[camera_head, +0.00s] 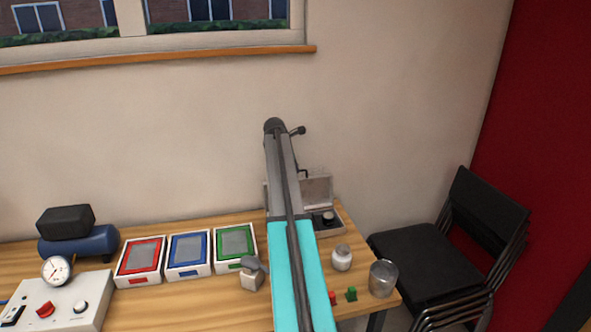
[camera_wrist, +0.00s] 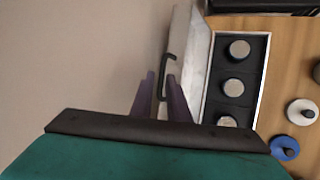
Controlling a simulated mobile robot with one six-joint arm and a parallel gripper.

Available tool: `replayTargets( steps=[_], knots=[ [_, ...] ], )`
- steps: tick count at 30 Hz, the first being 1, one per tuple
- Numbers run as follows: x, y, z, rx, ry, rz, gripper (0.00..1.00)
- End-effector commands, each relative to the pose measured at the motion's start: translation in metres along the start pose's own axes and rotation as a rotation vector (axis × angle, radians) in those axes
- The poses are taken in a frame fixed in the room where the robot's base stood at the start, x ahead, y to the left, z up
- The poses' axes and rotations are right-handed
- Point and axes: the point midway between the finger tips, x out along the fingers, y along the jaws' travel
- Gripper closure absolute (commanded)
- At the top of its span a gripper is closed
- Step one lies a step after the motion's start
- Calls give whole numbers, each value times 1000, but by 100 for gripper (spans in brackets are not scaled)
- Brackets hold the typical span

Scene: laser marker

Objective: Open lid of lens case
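The lens case (camera_wrist: 262,88) is a silver case with a dark insert holding three round lenses in the wrist view. Its lid (camera_wrist: 187,62) stands raised along the left side, so the inside shows. A dark handle (camera_wrist: 167,72) sticks out from the lid's outer face. My gripper (camera_wrist: 161,76) is at the handle, its two purple fingers apart with a gap between them. I cannot tell whether either finger touches the handle. In the head view, the raised lid (camera_head: 317,192) and the case are partly hidden by my arm, and my gripper is not clearly visible.
Red, blue and green framed boxes (camera_head: 188,255) stand left of my arm. A white jar (camera_head: 342,257) and a metal cup (camera_head: 383,278) stand right of it. The wall (camera_head: 400,110) is close behind the table; stacked chairs (camera_head: 450,250) are at the right.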

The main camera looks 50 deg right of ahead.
Motion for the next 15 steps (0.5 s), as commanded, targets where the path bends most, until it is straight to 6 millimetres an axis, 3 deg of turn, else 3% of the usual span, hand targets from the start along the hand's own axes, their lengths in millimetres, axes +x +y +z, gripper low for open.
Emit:
replayTargets(
  steps=[15],
  knots=[
    [-69,0,-1,0,-1,5,85]
  ],
)
